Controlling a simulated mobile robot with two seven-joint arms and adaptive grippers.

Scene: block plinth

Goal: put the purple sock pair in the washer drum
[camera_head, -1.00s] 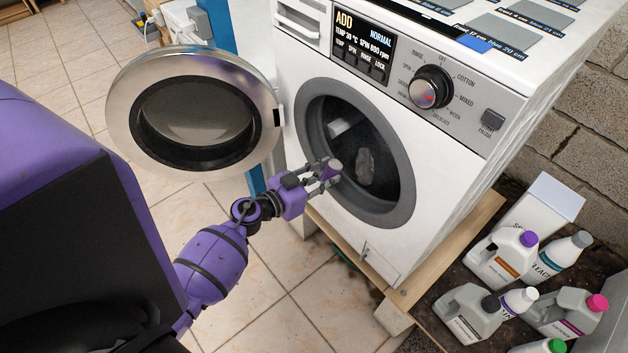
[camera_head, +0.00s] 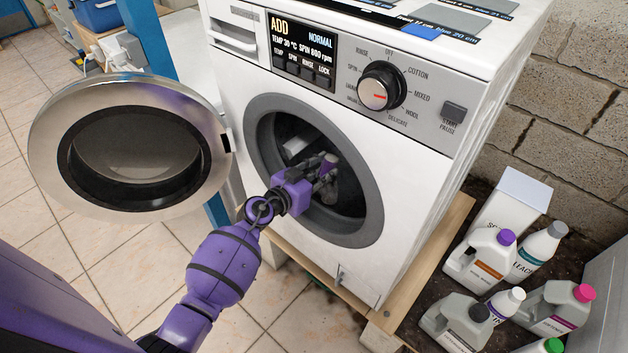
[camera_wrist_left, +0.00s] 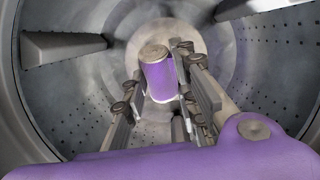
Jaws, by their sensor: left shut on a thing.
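The purple sock pair (camera_wrist_left: 160,78) is a short roll with a pale end, between the two fingers of my left gripper (camera_wrist_left: 165,95) in the left wrist view. The gripper is shut on it. In the head view my left gripper (camera_head: 326,172) reaches through the round door opening, and the sock pair is hard to make out there. The washer drum (camera_wrist_left: 82,112) is grey perforated metal and surrounds the sock pair in the left wrist view. The washer (camera_head: 420,165) is white, with its round door (camera_head: 205,160) swung open to the left. My right gripper is not in view.
Several detergent bottles (camera_head: 480,262) and a white box (camera_head: 512,205) stand on the right. Tiled floor (camera_head: 110,265) is clear at left.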

